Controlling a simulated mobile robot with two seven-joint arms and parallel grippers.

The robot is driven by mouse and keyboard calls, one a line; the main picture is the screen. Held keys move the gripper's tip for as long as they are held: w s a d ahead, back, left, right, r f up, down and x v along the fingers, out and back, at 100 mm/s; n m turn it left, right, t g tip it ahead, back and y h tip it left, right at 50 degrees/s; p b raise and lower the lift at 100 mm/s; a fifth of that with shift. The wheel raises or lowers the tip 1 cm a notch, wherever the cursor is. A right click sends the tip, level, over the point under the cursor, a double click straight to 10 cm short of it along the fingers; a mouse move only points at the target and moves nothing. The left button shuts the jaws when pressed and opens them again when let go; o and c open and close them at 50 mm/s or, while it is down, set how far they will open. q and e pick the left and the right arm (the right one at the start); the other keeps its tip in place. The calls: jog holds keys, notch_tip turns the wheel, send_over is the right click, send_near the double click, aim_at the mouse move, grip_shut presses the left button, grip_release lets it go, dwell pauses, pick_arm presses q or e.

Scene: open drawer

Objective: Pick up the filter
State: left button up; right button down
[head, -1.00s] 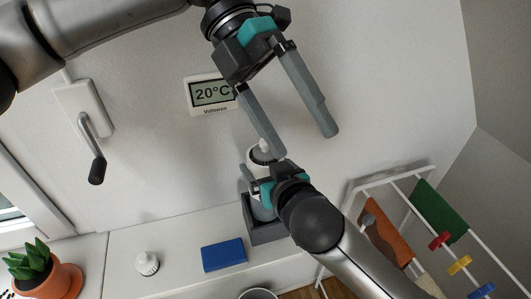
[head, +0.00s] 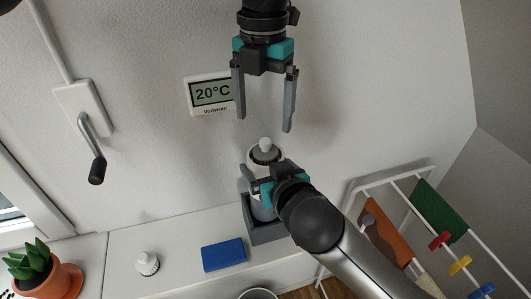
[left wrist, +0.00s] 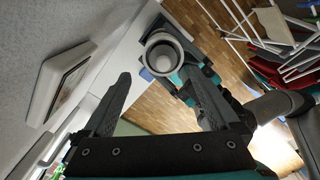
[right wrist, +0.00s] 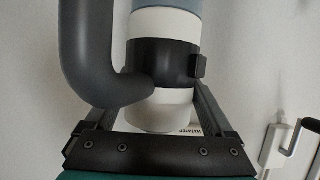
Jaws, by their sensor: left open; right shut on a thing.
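A pale rounded piece, apparently the filter (head: 265,146), stands up inside the open top of a cylindrical housing (head: 254,158). In the left wrist view the filter (left wrist: 163,60) sits in the middle of the housing's white ring (left wrist: 150,39). My left gripper (head: 264,122) is open and empty, pointing down just above the filter, not touching it. My right gripper (head: 252,180) is shut on the housing from the right. In the right wrist view the housing (right wrist: 163,108) shows white, black and blue-grey bands between the fingers. The filter's lower part is hidden.
A grey holder (head: 265,232) stands on the white counter below. A white ribbed cap (head: 147,264), a blue block (head: 224,255) and a potted plant (head: 45,275) are on the counter. A thermostat (head: 210,94) and a crank (head: 93,150) are on the wall. A drying rack (head: 400,225) stands right.

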aim_at(266, 140)
pick_arm(q)
jog(key=f, duration=0.6)
jog(key=shift+s+d+f, duration=0.2)
jog(key=shift+f, duration=0.05)
jog(key=c, duration=1.4)
jog(key=shift+r, duration=0.1)
pick_arm(e)
grip_release()
pick_arm(q)
notch_tip(266, 140, up, 11)
jog(key=shift+r, duration=0.15)
